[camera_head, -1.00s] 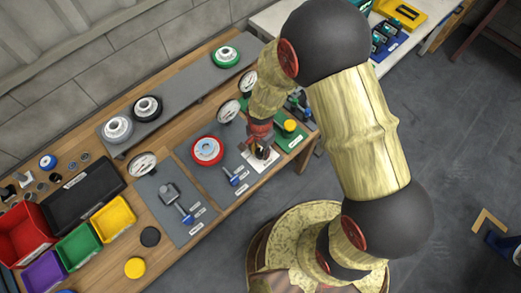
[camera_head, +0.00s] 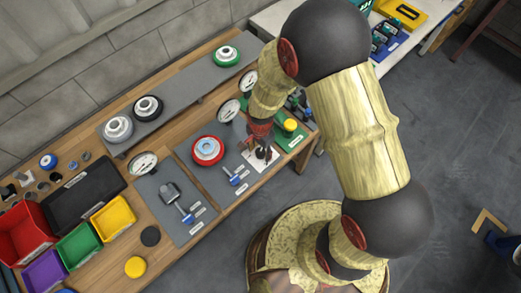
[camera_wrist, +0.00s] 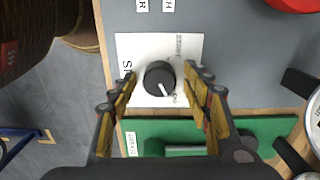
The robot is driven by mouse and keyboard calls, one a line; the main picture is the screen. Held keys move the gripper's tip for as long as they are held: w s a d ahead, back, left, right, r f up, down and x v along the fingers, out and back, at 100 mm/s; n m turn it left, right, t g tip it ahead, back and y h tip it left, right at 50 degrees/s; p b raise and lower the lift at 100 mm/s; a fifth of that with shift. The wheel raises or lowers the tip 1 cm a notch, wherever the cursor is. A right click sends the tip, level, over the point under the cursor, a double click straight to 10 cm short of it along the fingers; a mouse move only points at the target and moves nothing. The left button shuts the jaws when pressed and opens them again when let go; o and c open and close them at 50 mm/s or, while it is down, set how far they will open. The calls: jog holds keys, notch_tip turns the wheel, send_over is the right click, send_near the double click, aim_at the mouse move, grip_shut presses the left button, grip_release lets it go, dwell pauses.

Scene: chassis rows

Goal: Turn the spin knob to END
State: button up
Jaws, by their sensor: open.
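The spin knob (camera_wrist: 159,80) is a round black knob with a white pointer line. It sits on a white label plate (camera_wrist: 128,47) with printed words, some turned sideways and hard to read. In the wrist view the pointer aims toward the lower right of the picture, near small print. My gripper (camera_wrist: 160,74) is open, with one finger on each side of the knob and visible gaps between. In the head view my gripper (camera_head: 262,150) is over the white plate (camera_head: 262,163) at the right part of the bench, and it hides the knob.
A green board (camera_head: 290,139) with a yellow knob lies close on the right. A red dial (camera_head: 207,149) stands on the grey board to the left, with a blue-handled part (camera_head: 234,180) between. Round gauges (camera_head: 229,110) stand behind. Coloured bins (camera_head: 78,246) are far left.

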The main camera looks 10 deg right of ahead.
aim_at(260, 151)
notch_tip(260, 151, up, 12)
dwell(0.7)
dwell(0.4)
